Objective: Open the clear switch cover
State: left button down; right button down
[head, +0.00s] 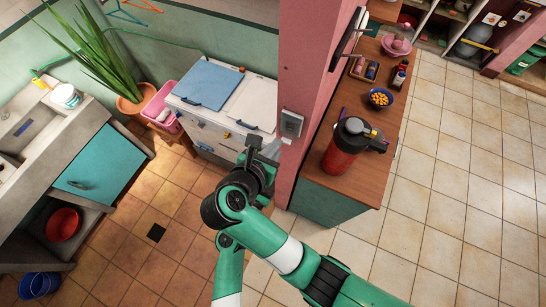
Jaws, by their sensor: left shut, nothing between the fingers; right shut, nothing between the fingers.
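The clear switch cover (291,122) is a small grey, see-through box on the side of the pink pillar, near the middle of the head view. It looks closed, but it is too small to be sure. My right gripper (253,146) is dark and shut, with nothing in it. It shows just left of the cover and a little lower, with a visible gap between them in the picture. I cannot tell their distance in depth. The switch under the cover is not clear. My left gripper is not in view.
The pink pillar (306,80) stands beside a wooden counter (335,190) with a red flask (341,152) and a bowl of orange fruit (380,98). A white washing machine (202,130) with a blue lid stands behind the gripper. Tiled floor (170,205) is open at lower left.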

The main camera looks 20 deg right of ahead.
dwell(0.5)
jog(key=shift+c, duration=2.4)
grip_release()
